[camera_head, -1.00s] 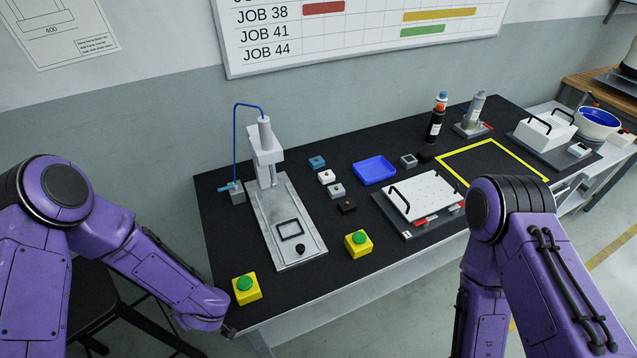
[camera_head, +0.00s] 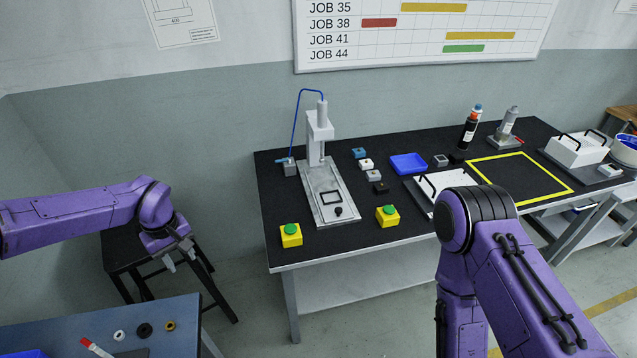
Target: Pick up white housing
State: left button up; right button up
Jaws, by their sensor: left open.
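The white housing (camera_head: 366,164) is a small white block with a dark spot on top. It sits on the black bench top in a short column of small blocks, between a blue block (camera_head: 359,153) and a grey block (camera_head: 373,175), with a black block (camera_head: 380,188) nearest me. My left gripper (camera_head: 180,260) is open and empty, pointing down over a dark stool at the left, well away from the housing. My right arm is in front at the right, but its gripper does not show.
A gantry screwdriver (camera_head: 318,135) stands left of the blocks. Yellow button boxes (camera_head: 291,235) (camera_head: 388,216) are at the bench's front. A blue tray (camera_head: 408,163) is right of the blocks. A blue table (camera_head: 180,320) with small parts is at lower left; the stool (camera_head: 118,252) stands behind it.

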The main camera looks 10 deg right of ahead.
aim_at(364, 166)
jog(key=u, duration=0.2)
jog(key=k, duration=0.35)
jog(key=z, duration=0.75)
jog(key=i, duration=0.85)
jog(key=z, duration=0.6)
jog(key=i, duration=1.1)
jog(key=u, duration=0.15)
